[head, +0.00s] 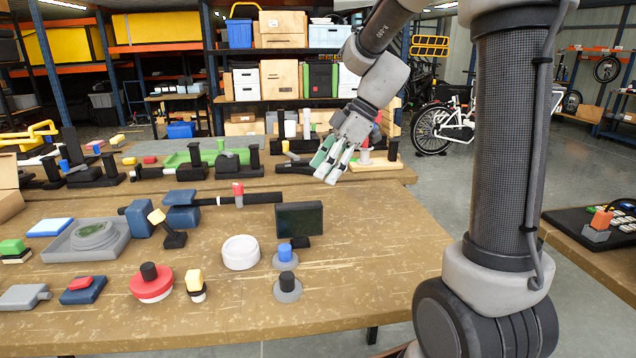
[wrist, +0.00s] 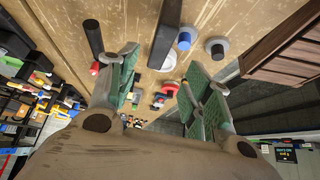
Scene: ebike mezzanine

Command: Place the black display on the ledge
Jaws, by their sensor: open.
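The black display (head: 299,219) stands upright on the wooden table, its dark screen facing the head camera, with a small black foot at its lower right. In the wrist view a dark slab (wrist: 172,32), likely the display seen from above, lies beyond the fingers. My gripper (head: 326,168) is open and empty, above and behind the display and apart from it. Its spread fingers also show in the wrist view (wrist: 165,75). A second wooden surface (head: 390,178) runs along the table's back; I cannot tell whether it is the ledge.
A blue-topped round piece (head: 285,256), a black-topped one (head: 288,288) and a white disc (head: 240,252) stand close to the display. The table's right side (head: 385,250) is clear. Several parts crowd the back.

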